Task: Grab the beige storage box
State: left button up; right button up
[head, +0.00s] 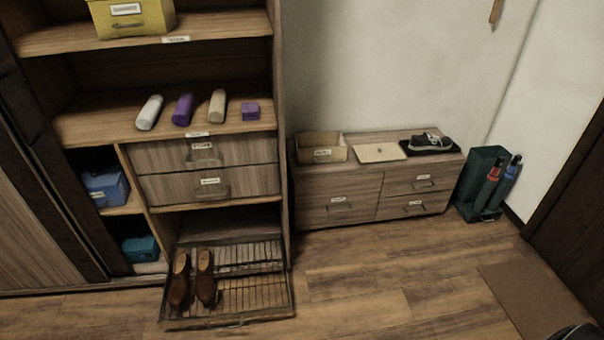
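The beige storage box (318,155) is an open-topped box with a white label on its front. It stands on the left end of the low wooden cabinet (330,190) against the wall. A flat beige lid (379,153) with a small dark mark lies just right of it. The inside of the box looks empty, though its floor is only partly visible. Neither of my grippers is visible. A dark shape cut off at the bottom right corner is too small to identify.
A sneaker (430,142) sits right of the lid. A green umbrella stand (466,186) is at the cabinet's right. A tall shelf unit (283,120) stands left, with a pulled-out low rack (250,296) holding brown shoes (205,280). Floor before the cabinet is clear; a mat (535,295) lies right.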

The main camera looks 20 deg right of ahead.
aim_at(321, 149)
jog(key=i+l, duration=0.1)
jog(key=l, duration=0.3)
jog(key=i+l+z, duration=0.15)
jog(key=l, duration=0.2)
jog(key=i+l, duration=0.1)
jog(key=l, duration=0.3)
jog(key=i+l+z, duration=0.1)
jog(key=l, duration=0.25)
jog(key=i+l+z, duration=0.1)
jog(key=l, duration=0.3)
jog(key=i+l, duration=0.2)
jog(key=l, duration=0.15)
jog(key=z, duration=0.05)
